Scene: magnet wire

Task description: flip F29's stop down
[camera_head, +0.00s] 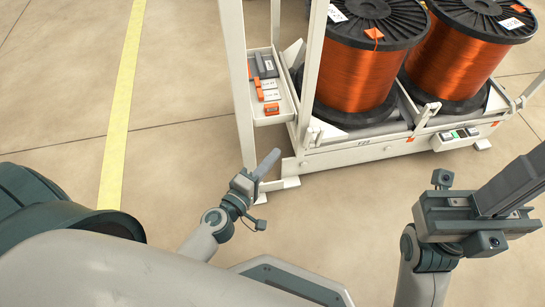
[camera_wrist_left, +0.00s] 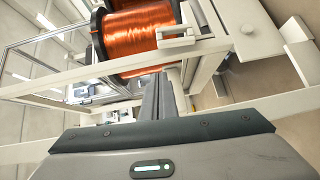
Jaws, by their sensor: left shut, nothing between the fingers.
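The frame labelled F29 (camera_head: 363,142) is a low pale cradle under a copper-wire spool (camera_head: 362,70). A pale upright bar (camera_head: 426,113) stands tilted at its front rail, and a smaller pale fitting (camera_head: 317,134) sits at its left end; I cannot tell which is the stop. In the left wrist view a pale block (camera_wrist_left: 177,39) stands in front of the spool (camera_wrist_left: 139,43). My left gripper (camera_head: 268,163) is shut and empty, left of the frame and apart from it. It also shows in the left wrist view (camera_wrist_left: 157,88). My right gripper's dark fingers (camera_head: 515,183) reach the picture's right edge.
A second copper spool (camera_head: 462,60) stands to the right. A pale post (camera_head: 238,80) and a side tray (camera_head: 270,86) with small orange and grey items stand near my left gripper. A control box (camera_head: 455,137) is on the front. Floor in front is clear.

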